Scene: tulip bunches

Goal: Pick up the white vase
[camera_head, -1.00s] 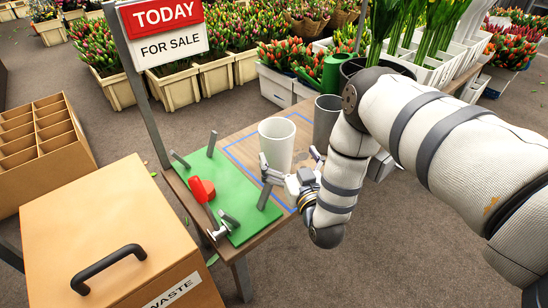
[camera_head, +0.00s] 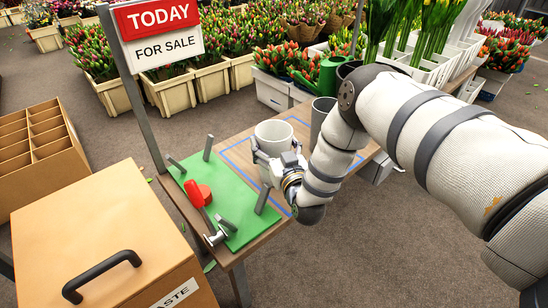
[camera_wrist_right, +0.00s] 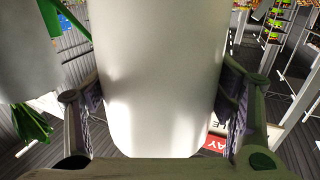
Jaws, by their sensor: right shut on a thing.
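The white vase (camera_head: 273,135) stands upright at the near left part of the blue-outlined area on the wooden table in the head view. My right gripper (camera_head: 276,160) is shut on it, with fingers on both sides of its body. In the right wrist view the white vase (camera_wrist_right: 155,80) fills the middle, between the two fingers of my right gripper (camera_wrist_right: 155,105). Whether its base touches the table is hidden by the gripper. My left gripper is not in view.
A green mat (camera_head: 228,200) with grey posts and a red-handled tool (camera_head: 197,193) lies left of the vase. A grey vase (camera_head: 321,116) stands close behind it on the right. A sign (camera_head: 160,30) on a post rises at the left. A waste box (camera_head: 100,240) stands front left.

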